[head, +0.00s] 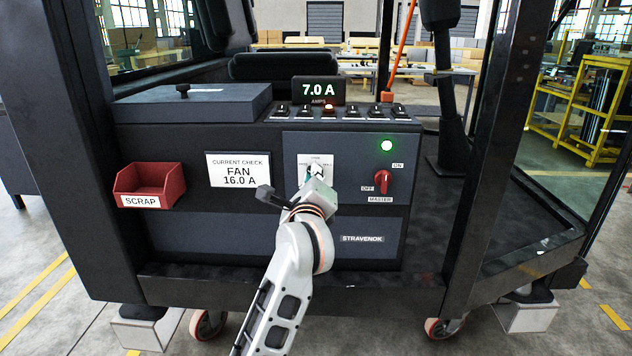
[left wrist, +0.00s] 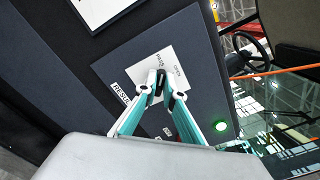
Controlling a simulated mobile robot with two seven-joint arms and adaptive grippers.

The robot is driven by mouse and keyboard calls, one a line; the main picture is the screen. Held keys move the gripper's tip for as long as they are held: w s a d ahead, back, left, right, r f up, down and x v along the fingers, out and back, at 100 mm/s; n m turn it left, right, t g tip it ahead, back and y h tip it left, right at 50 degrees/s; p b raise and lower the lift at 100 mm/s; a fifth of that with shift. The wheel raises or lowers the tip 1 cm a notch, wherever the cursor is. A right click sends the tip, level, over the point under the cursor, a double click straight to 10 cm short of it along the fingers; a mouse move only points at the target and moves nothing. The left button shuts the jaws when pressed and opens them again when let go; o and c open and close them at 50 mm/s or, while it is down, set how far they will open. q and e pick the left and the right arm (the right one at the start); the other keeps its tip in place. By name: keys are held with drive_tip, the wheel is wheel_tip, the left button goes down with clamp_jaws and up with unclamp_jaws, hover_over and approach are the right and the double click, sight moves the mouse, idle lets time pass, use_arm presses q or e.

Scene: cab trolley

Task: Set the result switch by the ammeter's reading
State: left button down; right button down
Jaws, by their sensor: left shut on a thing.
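The ammeter (head: 318,90) on top of the console reads 7.0 A in green. A white card (head: 239,170) on the front reads "CURRENT CHECK FAN 16.0 A". The result switch's white plate (head: 302,158) is on the front panel and also shows in the left wrist view (left wrist: 181,67). My left gripper (head: 316,171) is at this plate, shut on the switch's dark knob (left wrist: 158,88), which shows between the fingertips. The fingers hide most of the knob, so its setting cannot be read. My right gripper is not in view.
The red master switch (head: 382,182) and a lit green lamp (head: 386,145) are right of my gripper. A red scrap bin (head: 150,183) hangs at left. Dark cab posts flank the console.

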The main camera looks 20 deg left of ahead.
use_arm(q)
drive_tip(key=shift+n+b, duration=0.65)
drive_tip(key=shift+n, duration=0.45)
drive_tip(key=c, duration=2.2)
unclamp_jaws()
drive_tip(key=shift+o, duration=0.2)
wheel_tip(320, 180, up, 9)
drive_tip(key=shift+s+r, duration=0.1)
drive_tip(key=shift+s, duration=0.05)
drive_tip(key=shift+r, duration=0.4)
